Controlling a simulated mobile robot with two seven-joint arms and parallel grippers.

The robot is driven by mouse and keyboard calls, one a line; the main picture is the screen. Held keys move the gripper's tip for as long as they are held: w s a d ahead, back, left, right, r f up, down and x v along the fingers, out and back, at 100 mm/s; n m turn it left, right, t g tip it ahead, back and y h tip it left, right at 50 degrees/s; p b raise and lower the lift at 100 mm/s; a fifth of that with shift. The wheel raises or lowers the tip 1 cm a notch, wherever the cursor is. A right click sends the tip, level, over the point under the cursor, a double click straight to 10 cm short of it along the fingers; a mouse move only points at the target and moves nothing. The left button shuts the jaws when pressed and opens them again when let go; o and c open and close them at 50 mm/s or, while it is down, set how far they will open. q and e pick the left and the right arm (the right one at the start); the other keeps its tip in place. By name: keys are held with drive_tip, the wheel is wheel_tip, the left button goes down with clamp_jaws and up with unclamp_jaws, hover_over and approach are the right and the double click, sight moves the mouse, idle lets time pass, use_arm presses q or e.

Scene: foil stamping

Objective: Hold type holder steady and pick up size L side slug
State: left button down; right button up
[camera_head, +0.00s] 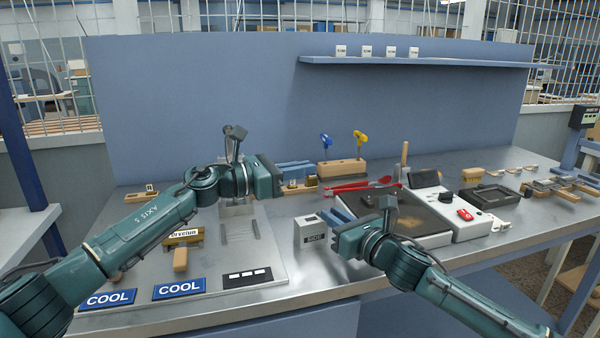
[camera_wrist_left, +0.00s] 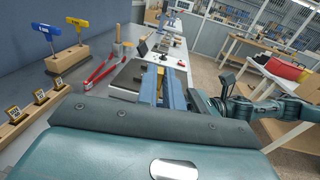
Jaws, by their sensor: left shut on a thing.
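My left gripper (camera_head: 296,169) is above the back of the bench, its blue fingers pointing right. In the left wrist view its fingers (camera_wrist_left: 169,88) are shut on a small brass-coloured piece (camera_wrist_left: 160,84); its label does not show. A wooden rack (camera_wrist_left: 22,124) with several labelled brass slugs (camera_wrist_left: 40,97) stands behind and below; my left arm hides its middle in the head view. The type holder (camera_head: 183,236), with brass lettering and a wooden handle, rests on the grey plate at the left, touched by neither gripper. My right gripper (camera_head: 328,218) is beside a grey box marked SIDE (camera_head: 311,238); its finger gap is unclear.
Blue COOL signs (camera_head: 180,289) lie at the plate's front. A wooden block (camera_head: 342,167) holds blue and yellow T-handled keys, with red-handled tongs (camera_head: 362,185) nearby. A dark-topped unit (camera_head: 400,208) stands behind my right gripper. A shelf (camera_head: 430,62) hangs at the back.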

drive_tip(key=o, duration=0.4)
drive_tip(key=shift+o, duration=0.2)
